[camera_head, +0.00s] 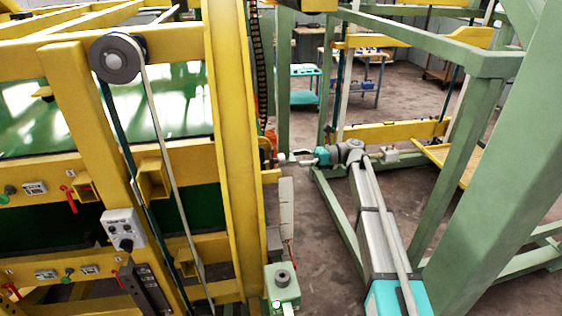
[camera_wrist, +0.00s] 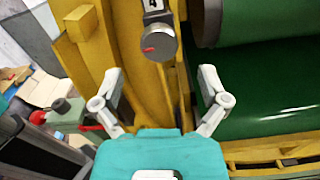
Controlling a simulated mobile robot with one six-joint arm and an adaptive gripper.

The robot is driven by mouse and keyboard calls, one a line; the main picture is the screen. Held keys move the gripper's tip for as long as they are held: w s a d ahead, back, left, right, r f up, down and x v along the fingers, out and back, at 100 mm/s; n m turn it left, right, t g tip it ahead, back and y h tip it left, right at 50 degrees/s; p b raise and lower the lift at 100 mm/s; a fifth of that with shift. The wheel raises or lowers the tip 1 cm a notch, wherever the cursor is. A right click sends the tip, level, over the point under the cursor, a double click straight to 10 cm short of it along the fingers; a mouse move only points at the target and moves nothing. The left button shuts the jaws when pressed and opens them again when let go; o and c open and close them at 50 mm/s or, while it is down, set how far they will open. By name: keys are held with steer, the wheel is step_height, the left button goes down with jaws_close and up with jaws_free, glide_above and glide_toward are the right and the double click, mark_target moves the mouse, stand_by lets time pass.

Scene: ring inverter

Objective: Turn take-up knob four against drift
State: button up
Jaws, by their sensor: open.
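Take-up knob four (camera_wrist: 160,44) is a round grey knob with a red mark on its face, in the upper middle of the wrist view. A tag (camera_wrist: 153,5) with a "4" is right above it, on the yellow frame (camera_wrist: 93,32). My gripper (camera_wrist: 160,76) is open, with one finger to each side and below the knob in the picture. Nothing is between the fingers, and they look apart from the knob. In the head view my gripper (camera_head: 293,157) points left at the yellow upright (camera_head: 235,150); the knob there is too small to make out clearly.
A green roller or sheet (camera_wrist: 260,85) lies right of the knob in the wrist view. A yellow block (camera_wrist: 80,22) juts out upper left. In the head view a green box (camera_head: 284,292) with a grey knob stands below. Green posts (camera_head: 463,170) flank my arm on the right.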

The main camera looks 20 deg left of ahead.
mark_target(281, 161)
steer(key=shift+x, duration=3.1)
steer(key=shift+c, duration=0.3)
steer(key=c, duration=1.1)
